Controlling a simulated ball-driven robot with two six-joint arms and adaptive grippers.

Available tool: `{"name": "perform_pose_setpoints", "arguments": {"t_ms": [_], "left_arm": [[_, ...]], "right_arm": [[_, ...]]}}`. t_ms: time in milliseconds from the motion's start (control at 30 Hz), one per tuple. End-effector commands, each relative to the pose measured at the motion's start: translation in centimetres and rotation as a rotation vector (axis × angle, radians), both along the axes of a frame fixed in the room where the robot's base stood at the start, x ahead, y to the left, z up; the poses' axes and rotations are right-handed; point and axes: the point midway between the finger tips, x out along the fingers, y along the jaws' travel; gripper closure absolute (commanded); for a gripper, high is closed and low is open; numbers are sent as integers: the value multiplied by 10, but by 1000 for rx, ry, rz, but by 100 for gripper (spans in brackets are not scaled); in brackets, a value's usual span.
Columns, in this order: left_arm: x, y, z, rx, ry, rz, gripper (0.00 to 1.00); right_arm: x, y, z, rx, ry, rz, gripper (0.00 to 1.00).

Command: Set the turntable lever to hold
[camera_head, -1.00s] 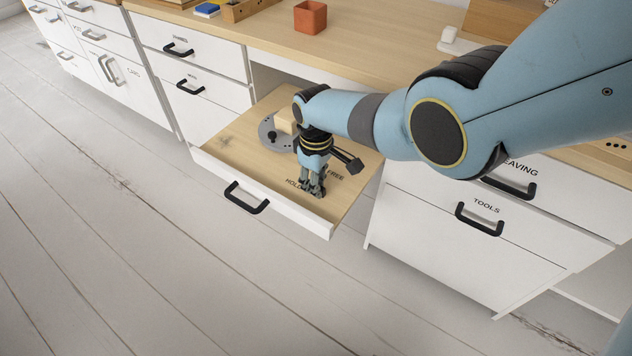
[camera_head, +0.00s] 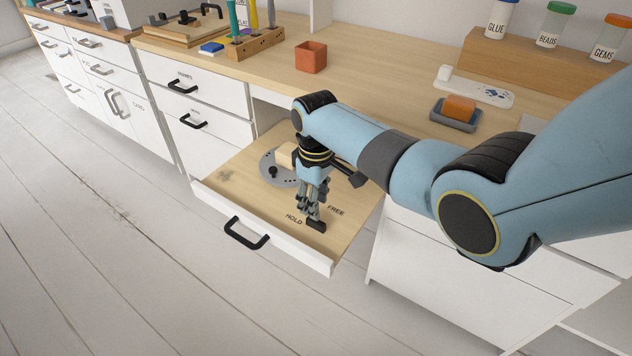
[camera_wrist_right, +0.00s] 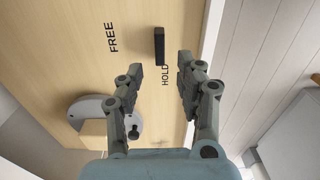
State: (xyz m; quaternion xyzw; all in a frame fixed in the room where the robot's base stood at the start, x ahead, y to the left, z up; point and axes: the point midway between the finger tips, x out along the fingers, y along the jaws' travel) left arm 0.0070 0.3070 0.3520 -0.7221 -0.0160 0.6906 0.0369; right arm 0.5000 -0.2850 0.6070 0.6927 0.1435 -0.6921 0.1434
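The pull-out board (camera_head: 228,180) carries a grey round turntable (camera_head: 268,165) with a pale wooden block (camera_head: 287,154) on it, both partly behind my right gripper. The board bears the words HOLD and FREE. A short black lever (camera_head: 316,225) lies near the board's front, between the words; the wrist view shows it (camera_wrist_right: 159,45) beside HOLD, with FREE farther off. My right gripper (camera_head: 314,215) points down at the lever. In the wrist view its fingers (camera_wrist_right: 159,66) are apart with nothing between them, and the lever shows just past the tips. Contact cannot be told. My left gripper is out of view.
The board has a white front with a black handle (camera_head: 246,233). The desk top (camera_head: 375,75) above holds an orange cup (camera_head: 311,57), a grey tray (camera_head: 455,115) with an orange block, and jars on a shelf. The floor in front is clear.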

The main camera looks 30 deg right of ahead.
Motion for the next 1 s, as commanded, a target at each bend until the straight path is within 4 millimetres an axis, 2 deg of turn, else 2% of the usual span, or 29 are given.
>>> {"name": "perform_pose_setpoints", "arguments": {"t_ms": [33, 200, 333, 900, 1000], "left_arm": [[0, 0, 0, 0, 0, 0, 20], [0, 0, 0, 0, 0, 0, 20], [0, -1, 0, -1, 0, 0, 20], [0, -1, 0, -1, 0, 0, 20], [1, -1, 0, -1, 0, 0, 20]], "right_arm": [[1, 0, 11, -1, -4, 0, 63], [1, 0, 40, -1, -3, 0, 63], [0, 0, 53, -1, 0, -1, 63], [0, 0, 57, 0, 1, 0, 63], [-6, 0, 51, 0, 12, 0, 63]]}}
